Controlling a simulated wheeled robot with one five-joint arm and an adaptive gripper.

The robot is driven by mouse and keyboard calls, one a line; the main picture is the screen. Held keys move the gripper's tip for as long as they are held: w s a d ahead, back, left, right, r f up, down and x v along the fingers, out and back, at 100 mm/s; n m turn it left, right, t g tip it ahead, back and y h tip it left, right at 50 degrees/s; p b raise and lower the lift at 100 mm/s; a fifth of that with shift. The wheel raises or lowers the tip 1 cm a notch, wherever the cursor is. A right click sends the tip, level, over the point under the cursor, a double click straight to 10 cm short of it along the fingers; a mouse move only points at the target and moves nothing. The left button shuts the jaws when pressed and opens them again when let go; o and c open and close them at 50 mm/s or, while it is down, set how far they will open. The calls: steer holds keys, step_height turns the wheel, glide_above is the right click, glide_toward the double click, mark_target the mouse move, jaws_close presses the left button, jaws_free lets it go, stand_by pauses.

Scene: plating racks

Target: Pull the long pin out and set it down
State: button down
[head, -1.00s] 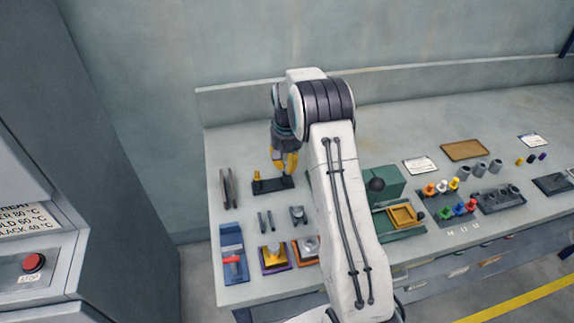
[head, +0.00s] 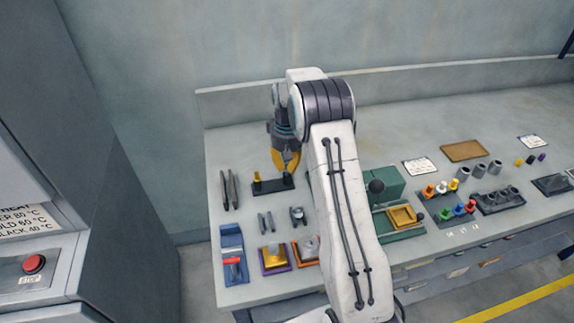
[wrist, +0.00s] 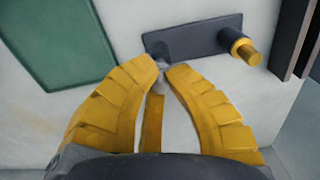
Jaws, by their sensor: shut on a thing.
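A dark rack (head: 270,187) lies on the bench, and it also shows at the top of the wrist view (wrist: 195,38). A short gold pin (wrist: 245,50) stands in one end of it, at the left end in the head view (head: 257,177). My gripper (head: 286,171) is over the rack's other end. In the wrist view its yellow fingers (wrist: 161,66) are shut on the long pin (wrist: 154,122), whose gold shank shows between them. A greyish part shows at the fingertips, against the rack. I cannot tell whether the pin's lower end is still in the rack.
Two dark bars (head: 229,189) lie left of the rack. Small grey parts (head: 265,222) and coloured fixtures (head: 233,255) stand in front. A green press (head: 382,180) is to the right, partly behind my arm. Bare bench lies just left of the small parts.

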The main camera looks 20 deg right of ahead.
mark_target(287, 163)
steer(key=shift+r, duration=0.3)
steer(key=shift+r+p, duration=1.25)
steer(key=shift+r, duration=0.3)
